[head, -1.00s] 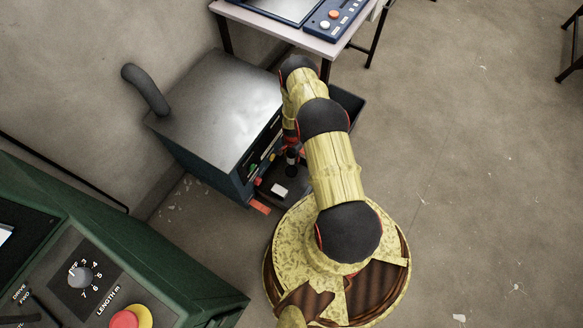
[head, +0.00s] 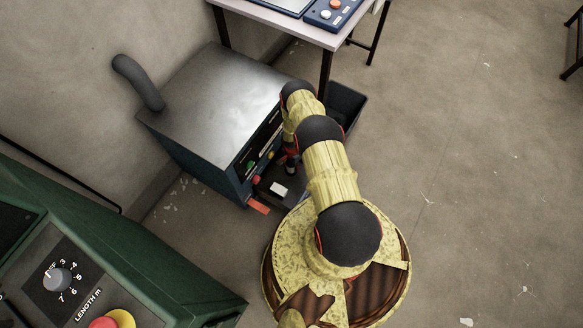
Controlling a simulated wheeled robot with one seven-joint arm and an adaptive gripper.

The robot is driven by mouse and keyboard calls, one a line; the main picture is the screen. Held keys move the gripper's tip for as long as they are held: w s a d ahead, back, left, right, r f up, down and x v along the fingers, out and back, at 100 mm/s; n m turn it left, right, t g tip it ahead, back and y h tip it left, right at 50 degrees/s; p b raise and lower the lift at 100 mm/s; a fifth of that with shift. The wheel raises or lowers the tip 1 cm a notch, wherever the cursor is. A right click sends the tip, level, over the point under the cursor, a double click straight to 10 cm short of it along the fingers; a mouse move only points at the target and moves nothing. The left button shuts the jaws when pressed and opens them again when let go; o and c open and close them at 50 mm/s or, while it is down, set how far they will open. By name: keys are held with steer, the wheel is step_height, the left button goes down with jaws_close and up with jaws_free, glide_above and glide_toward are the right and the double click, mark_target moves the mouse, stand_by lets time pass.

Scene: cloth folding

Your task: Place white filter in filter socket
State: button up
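A small white block (head: 279,188), which may be the white filter, lies on a dark tray-like surface (head: 268,194) at the front of the grey-blue machine (head: 205,95). My gripper (head: 291,168) is small and dark, just above the white block in the picture and close to it. My own arm covers part of it, and its fingers are too small to tell open from shut. I cannot tell whether it touches anything. No filter socket can be made out for certain; part of the machine's front is behind my arm.
A dark open bin (head: 347,100) stands right of the machine, partly behind my arm. A table with a control panel (head: 331,14) is at the top. A green console (head: 120,262) fills the lower left.

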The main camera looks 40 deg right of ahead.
steer(key=shift+f, duration=0.3)
steer(key=shift+f, duration=0.2)
steer(key=o, duration=1.3)
steer(key=shift+c, duration=0.2)
steer(key=shift+r, duration=0.1)
step_height(320, 180, up, 12)
steer(key=p, duration=0.4)
steer(key=shift+p, duration=0.35)
